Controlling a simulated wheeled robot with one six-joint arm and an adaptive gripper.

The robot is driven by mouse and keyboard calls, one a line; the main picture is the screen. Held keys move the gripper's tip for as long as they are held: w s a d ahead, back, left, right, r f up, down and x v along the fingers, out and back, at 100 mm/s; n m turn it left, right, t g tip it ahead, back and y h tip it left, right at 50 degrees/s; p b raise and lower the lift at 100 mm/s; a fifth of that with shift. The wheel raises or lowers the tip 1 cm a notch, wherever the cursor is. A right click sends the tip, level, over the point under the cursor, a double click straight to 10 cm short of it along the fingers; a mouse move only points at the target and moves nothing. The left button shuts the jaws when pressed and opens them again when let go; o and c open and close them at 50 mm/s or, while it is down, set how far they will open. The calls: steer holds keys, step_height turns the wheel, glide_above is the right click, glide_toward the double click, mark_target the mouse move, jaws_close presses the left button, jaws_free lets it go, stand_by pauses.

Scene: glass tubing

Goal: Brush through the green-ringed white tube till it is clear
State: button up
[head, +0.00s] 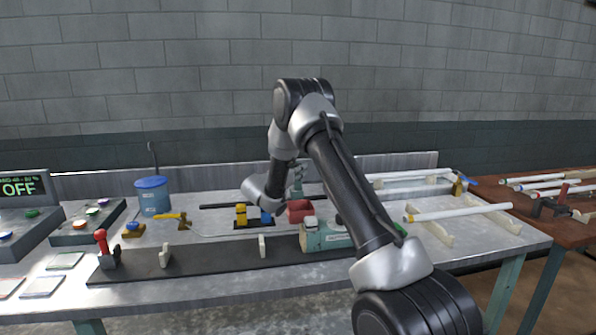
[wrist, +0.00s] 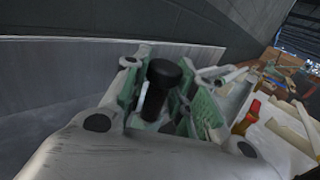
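A white tube (head: 460,212) lies across pale V-shaped supports at the right of the bench, with a yellowish left end; I cannot make out a green ring on it. My gripper (wrist: 160,95) has its green pads on both sides of a black cylinder (wrist: 165,80) and looks shut on it. In the head view my wrist hangs over the back middle of the bench and largely hides the gripper. A long black rod (head: 225,206) lies level there and passes behind my wrist. I cannot tell whether it is the held cylinder, and no bristles show.
A teal fixture (head: 325,236) stands on the dark base plate (head: 205,262). A blue container (head: 153,197), control boxes (head: 88,224) and a red-knobbed lever (head: 102,245) are at left. More tubes (head: 550,183) lie on the brown table at right. A grey wall bounds the back.

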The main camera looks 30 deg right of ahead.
jaws_close()
steer(key=s+d, duration=0.2)
steer(key=d, duration=0.7)
steer(key=shift+s, duration=0.3)
steer(key=o, duration=0.8)
jaws_free()
steer(key=shift+d, duration=0.1)
steer(key=v, duration=1.2)
steer(key=shift+r, duration=0.1)
